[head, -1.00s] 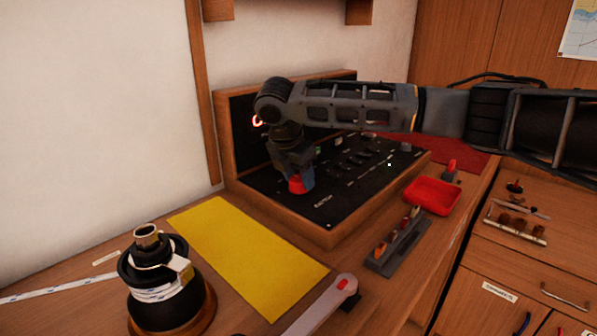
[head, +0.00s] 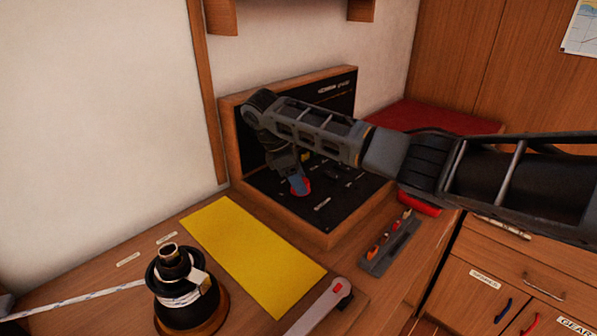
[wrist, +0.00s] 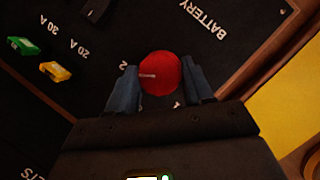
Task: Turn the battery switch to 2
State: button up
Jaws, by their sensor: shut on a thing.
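The battery switch is a round red knob (wrist: 162,80) on the black panel, beside the printed word BATTERY. A white line on the knob points left in the wrist view, toward a printed 2 (wrist: 123,65) next to the left finger. A partly hidden 1 (wrist: 177,104) shows below the knob. My gripper (wrist: 159,69) is shut on the knob, with one blue finger on each side. In the head view my gripper (head: 300,184) reaches down onto the panel, and the knob (head: 307,186) shows partly behind a finger.
Green (wrist: 22,46) and yellow (wrist: 55,71) fuses sit on the panel by amp labels. The wooden panel frame (head: 330,236) rises around it. A yellow mat (head: 250,258), a black winch (head: 185,295) and a tool rack (head: 388,247) lie nearby on the bench.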

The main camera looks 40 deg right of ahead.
jog(key=shift+m+p, duration=0.3)
jog(key=shift+m, duration=0.3)
jog(key=shift+d, duration=0.1)
jog(key=o, duration=1)
jog(key=p+v, duration=0.1)
jog(key=v, duration=0.5)
jog(key=shift+w+d+r+p, duration=0.1)
jog(key=shift+r+p, duration=0.05)
jog(key=shift+p, duration=0.15)
jog(key=shift+v, duration=0.8)
